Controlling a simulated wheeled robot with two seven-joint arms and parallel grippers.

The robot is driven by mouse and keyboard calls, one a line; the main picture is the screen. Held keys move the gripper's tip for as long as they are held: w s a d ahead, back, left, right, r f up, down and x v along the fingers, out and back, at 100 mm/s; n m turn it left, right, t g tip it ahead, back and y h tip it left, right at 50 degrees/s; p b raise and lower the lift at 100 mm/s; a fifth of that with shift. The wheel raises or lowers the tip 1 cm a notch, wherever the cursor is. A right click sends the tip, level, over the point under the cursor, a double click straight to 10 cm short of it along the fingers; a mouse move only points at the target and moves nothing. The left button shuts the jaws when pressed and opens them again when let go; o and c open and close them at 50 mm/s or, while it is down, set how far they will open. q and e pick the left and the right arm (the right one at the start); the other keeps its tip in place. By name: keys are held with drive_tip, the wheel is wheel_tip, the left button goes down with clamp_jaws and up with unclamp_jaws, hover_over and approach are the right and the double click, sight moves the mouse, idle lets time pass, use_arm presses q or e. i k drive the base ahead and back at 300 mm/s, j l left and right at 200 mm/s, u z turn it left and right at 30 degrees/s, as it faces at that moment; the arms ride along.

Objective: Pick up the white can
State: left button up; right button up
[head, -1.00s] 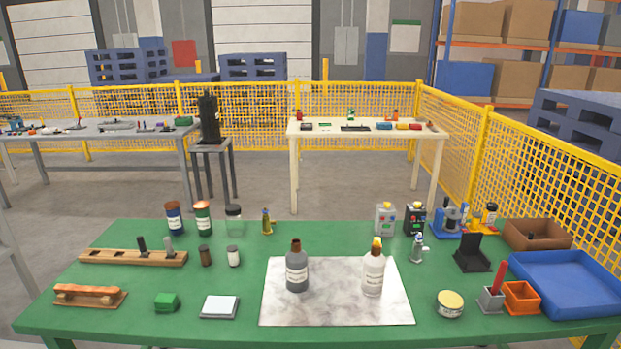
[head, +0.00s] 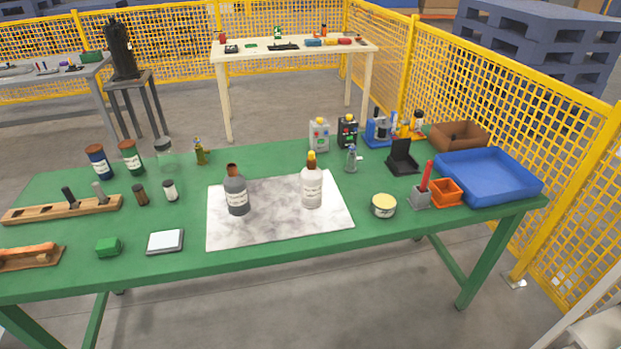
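No thing on the green table (head: 290,255) is plainly marked as the white can. A low round tin (head: 383,206) with a pale yellow lid and whitish side stands right of the marble board. A pale grey-white box-shaped container (head: 319,135) with coloured spots on its front stands at the back, beside a similar black one (head: 347,132). A white bottle (head: 312,183) with a yellow top stands upright on the board, right of a grey bottle (head: 236,195). Neither of my grippers is in view.
The marble board (head: 280,228) lies mid-table. A blue tray (head: 490,190), a brown box (head: 458,137), an orange pot (head: 446,192) and a black stand (head: 402,158) crowd the right side. Jars, a wooden rack (head: 60,210) and a white-topped pad (head: 165,241) are at left. Yellow fencing stands behind.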

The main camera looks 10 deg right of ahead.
sight(312, 177)
drive_tip(key=i+l+u, duration=0.2)
drive_tip(key=l, duration=0.2)
drive_tip(key=i+l+u, duration=0.15)
drive_tip(key=l, duration=0.25)
drive_tip(key=l+u, duration=0.2)
drive_tip(key=l, duration=0.25)
drive_tip(key=i, duration=0.05)
